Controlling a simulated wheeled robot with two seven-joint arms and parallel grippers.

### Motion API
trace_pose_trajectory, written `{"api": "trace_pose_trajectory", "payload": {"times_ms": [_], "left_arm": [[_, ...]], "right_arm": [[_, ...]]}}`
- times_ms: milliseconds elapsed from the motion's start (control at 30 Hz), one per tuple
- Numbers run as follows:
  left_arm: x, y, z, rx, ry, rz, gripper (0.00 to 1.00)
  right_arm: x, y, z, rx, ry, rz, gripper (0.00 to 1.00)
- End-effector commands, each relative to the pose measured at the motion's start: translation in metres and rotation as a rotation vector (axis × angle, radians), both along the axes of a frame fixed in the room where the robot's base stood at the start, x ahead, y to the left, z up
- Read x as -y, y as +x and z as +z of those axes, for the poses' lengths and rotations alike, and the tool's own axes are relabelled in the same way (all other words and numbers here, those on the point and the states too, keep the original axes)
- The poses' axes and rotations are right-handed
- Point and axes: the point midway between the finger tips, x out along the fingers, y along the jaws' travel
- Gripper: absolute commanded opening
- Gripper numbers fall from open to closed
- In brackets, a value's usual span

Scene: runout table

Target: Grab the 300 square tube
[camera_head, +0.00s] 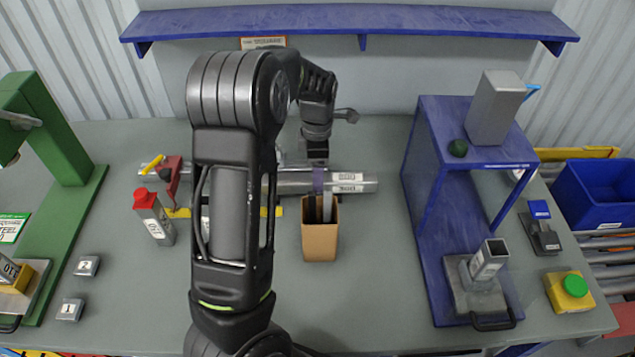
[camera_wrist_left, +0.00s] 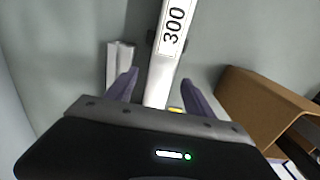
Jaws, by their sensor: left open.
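The 300 square tube (camera_wrist_left: 172,50) is a pale grey bar with a white label reading 300. In the left wrist view it runs between the two purple fingers of my left gripper (camera_wrist_left: 160,78), which is open with a finger on either side. In the head view the labelled tube (camera_head: 362,187) lies crosswise at the back middle of the table, with my left gripper (camera_head: 319,181) over it. Contact between fingers and tube cannot be told. My right gripper is not in view.
A second bar (camera_wrist_left: 118,62) lies beside the tube. An open cardboard box (camera_head: 320,243) stands just in front of the tubes. A red-capped tube (camera_head: 154,218) stands left. A blue stand (camera_head: 433,200) rises right, and a green frame (camera_head: 70,190) stands far left.

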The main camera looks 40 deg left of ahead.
Motion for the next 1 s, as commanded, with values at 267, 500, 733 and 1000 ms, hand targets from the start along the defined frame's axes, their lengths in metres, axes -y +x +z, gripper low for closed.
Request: {"api": "trace_pose_trajectory", "payload": {"times_ms": [267,500,733,1000], "left_arm": [[0.001,-0.001,-0.030,-0.001,-0.001,0.000,0.62],[0.001,0.000,-0.030,0.001,-0.001,0.000,0.62],[0.001,0.000,-0.030,0.000,0.000,0.000,0.62],[0.001,0.000,-0.030,0.000,0.000,0.000,0.48]], "right_arm": [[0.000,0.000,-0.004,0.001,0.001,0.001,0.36],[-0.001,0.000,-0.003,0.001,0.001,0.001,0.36],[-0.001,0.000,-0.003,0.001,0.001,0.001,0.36],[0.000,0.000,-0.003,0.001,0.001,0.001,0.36]]}}
